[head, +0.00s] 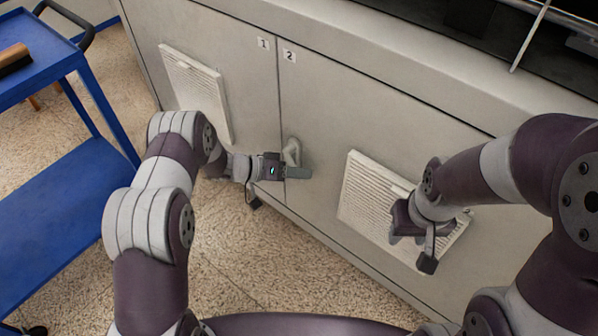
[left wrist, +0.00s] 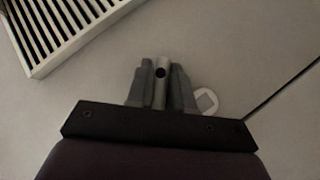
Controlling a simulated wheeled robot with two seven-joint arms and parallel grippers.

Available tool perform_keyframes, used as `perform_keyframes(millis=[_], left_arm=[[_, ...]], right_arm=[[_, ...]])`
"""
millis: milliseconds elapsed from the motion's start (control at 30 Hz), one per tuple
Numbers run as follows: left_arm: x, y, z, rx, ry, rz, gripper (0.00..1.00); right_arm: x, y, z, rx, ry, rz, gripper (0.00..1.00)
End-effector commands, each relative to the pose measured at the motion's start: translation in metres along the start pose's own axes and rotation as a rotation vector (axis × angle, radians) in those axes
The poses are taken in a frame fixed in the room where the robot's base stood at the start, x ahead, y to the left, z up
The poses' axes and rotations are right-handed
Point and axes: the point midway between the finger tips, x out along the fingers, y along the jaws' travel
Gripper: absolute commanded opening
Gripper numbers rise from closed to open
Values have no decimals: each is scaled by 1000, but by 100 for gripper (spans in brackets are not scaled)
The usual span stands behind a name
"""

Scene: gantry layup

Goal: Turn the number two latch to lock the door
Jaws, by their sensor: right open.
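The number two latch (head: 292,151) is a small pale piece on the door marked 2 (head: 289,56), just right of the seam between the two doors. My left gripper (head: 298,172) is at the latch and partly covers it. In the left wrist view, the fingers (left wrist: 161,85) sit on both sides of a grey latch handle (left wrist: 161,70) with a dark hole and look shut on it. A pale round piece with a square in it (left wrist: 205,100) shows beside the right finger. My right gripper (head: 405,238) is open and empty, in front of the right vent.
The door marked 1 (head: 240,90) is on the left, with a louvred vent (head: 196,85). Another white vent (head: 362,190) is on the right door. A blue cart (head: 60,180) stands at the far left. The speckled floor (head: 240,250) below is clear.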

Motion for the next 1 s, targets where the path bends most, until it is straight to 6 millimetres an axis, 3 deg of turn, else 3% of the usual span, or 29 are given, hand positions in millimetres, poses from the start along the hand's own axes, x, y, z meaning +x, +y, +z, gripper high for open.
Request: perform_keyframes(millis=[33, 67, 400, 467, 800, 1000], left_arm=[[-1, 0, -2, 1, 4, -2, 34], [-1, 0, -2, 1, 3, -1, 41], [-7, 1, -2, -1, 2, -1, 41], [-17, 2, -3, -3, 4, -3, 41], [-105, 2, -3, -1, 5, -4, 41], [-126, 0, -1, -1, 3, -1, 41]], right_arm=[[0, 0, 0, 0, 0, 0, 43], [0, 0, 0, 0, 0, 0, 43], [-4, 0, 0, 0, 0, 0, 43], [-8, 0, -1, 0, 0, 0, 43], [-36, 0, -4, 0, 0, 0, 43], [-39, 0, -5, 0, 0, 0, 43]])
